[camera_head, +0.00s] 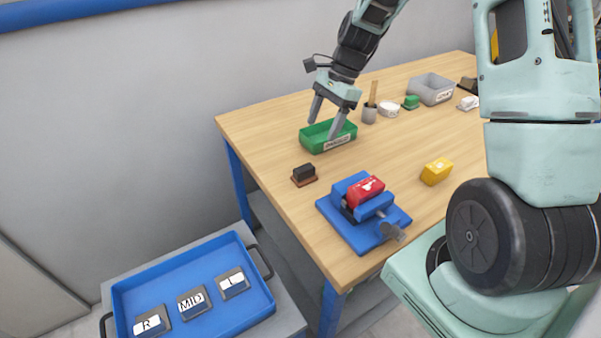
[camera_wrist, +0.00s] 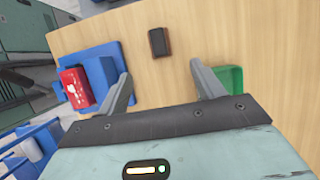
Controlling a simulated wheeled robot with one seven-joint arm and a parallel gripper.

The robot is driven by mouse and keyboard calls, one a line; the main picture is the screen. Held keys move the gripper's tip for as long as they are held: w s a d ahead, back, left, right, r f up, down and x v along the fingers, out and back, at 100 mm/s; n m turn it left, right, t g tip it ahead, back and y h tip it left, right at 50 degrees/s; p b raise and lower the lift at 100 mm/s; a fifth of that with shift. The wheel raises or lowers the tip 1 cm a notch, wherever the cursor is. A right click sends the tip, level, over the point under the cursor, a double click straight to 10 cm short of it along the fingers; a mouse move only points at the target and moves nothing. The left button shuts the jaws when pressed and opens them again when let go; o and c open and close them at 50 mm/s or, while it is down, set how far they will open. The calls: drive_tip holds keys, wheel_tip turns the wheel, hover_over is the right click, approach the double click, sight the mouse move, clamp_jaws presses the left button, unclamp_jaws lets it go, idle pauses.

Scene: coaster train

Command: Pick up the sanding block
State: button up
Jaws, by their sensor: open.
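The sanding block looks to be the small block with a dark top and a brown base (camera_head: 304,175), lying on the wooden table left of the blue vise. In the wrist view the same block (camera_wrist: 159,42) lies beyond my fingertips, roughly between them and apart from both. My gripper (camera_head: 325,122) is open and empty, above the table around the green bin in the head view. Its two fingers also show in the wrist view (camera_wrist: 165,85).
A green bin (camera_head: 313,140) stands behind the block. A blue vise (camera_head: 351,233) holds a red block (camera_head: 366,190). A yellow block (camera_head: 436,171) lies to the right. A grey bin (camera_head: 430,89) and small items are farther back. A blue tray (camera_head: 262,296) with labelled pieces is lower left.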

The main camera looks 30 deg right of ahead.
sight(307, 167)
drive_tip(key=p+x, duration=0.1)
drive_tip(key=x, duration=0.7)
drive_tip(key=shift+a+f, duration=0.15)
drive_tip(key=shift+f, duration=0.05)
drive_tip(key=shift+p+x, duration=1.05)
drive_tip(key=shift+x, duration=1.65)
drive_tip(key=shift+d+f, duration=0.1)
drive_tip(key=shift+d, duration=0.1)
drive_tip(key=c, duration=1.1)
